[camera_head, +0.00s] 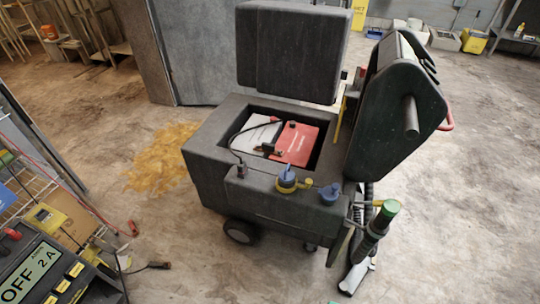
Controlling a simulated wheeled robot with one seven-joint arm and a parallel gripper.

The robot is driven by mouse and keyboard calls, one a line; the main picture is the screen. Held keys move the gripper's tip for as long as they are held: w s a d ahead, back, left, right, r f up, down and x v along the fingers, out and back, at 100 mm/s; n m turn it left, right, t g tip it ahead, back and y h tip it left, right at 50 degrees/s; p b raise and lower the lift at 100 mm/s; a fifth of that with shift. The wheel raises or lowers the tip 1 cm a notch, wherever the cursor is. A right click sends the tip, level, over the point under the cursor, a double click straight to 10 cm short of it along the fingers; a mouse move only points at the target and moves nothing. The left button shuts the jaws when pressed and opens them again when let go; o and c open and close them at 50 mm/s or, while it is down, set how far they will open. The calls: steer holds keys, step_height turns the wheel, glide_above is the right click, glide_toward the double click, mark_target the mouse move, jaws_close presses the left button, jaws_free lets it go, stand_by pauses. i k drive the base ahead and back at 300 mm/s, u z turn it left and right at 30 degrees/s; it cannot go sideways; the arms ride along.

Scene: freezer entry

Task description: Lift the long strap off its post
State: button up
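A dark grey wheeled machine (210,160) stands mid-picture with its lid (290,52) raised. Its open bay holds a pale grey battery (262,133) on the left and a red battery (299,146) on the right. A thin black lead (233,141) arcs from a dark connector on the bay's front rim over the pale battery toward the red one's far side. A short black piece (268,149) lies across the batteries near their front. I cannot tell which of these is the long strap, and the posts are too small to make out. My gripper is not in view.
A charger (38,270) reading "OFF 2 A" sits at the lower left, with a red clamp (133,228) and a black clamp (159,265) nearby. A green-topped tube (389,210) stands at the machine's right. Floor in front is mostly clear.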

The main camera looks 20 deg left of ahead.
mark_target(266, 147)
steer(key=u, duration=0.05)
steer(key=k, duration=1.5)
steer(key=u, duration=0.65)
steer(key=i, duration=1.5)
steer(key=u, duration=0.5)
steer(key=i, duration=1)
steer(key=z, duration=0.05)
